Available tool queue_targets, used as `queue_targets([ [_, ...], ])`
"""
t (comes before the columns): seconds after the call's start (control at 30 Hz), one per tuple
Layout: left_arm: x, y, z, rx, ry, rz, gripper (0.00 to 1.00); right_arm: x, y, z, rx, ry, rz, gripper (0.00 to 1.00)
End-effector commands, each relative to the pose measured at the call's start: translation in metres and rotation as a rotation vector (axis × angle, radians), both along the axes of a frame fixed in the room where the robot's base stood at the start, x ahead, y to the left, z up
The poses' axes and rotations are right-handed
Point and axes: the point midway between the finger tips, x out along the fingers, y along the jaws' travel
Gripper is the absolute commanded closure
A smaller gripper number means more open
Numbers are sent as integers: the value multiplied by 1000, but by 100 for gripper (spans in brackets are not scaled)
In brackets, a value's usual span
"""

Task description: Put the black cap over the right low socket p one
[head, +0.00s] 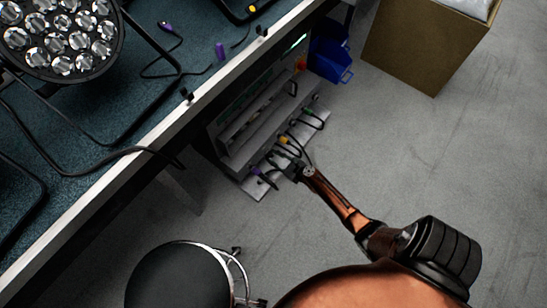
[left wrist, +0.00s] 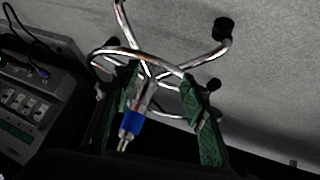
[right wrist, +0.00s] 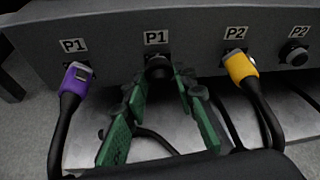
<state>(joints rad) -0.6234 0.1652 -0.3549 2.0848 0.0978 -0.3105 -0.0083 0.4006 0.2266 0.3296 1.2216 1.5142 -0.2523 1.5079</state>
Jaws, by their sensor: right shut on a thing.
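The low panel in the right wrist view has a row of sockets labelled P1 and P2. A purple plug (right wrist: 76,78) sits at the left P1. The black cap (right wrist: 158,69) is at the other P1 socket, its far end against the panel face; whether it is fully seated I cannot tell. My right gripper (right wrist: 165,80) is shut on the cap with its green pads. In the head view my right gripper (head: 297,170) reaches the low rack under the table. My left gripper (left wrist: 160,88) is open and empty, in front of a stool's chrome legs.
A yellow plug (right wrist: 239,66) is close right of my right gripper, and a capped P2 socket (right wrist: 294,54) is further right. Black cables hang below. A stool (head: 178,277), a blue bin (head: 330,52) and a cardboard box (head: 420,45) stand around the rack.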

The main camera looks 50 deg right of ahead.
Motion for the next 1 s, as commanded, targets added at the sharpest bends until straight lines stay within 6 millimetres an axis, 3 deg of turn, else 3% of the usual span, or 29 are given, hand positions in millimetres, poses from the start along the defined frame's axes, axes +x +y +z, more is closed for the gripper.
queue_targets([
  [1.0,0,0,0,0,0,0,60,6,0,0,0,0,0,85],
])
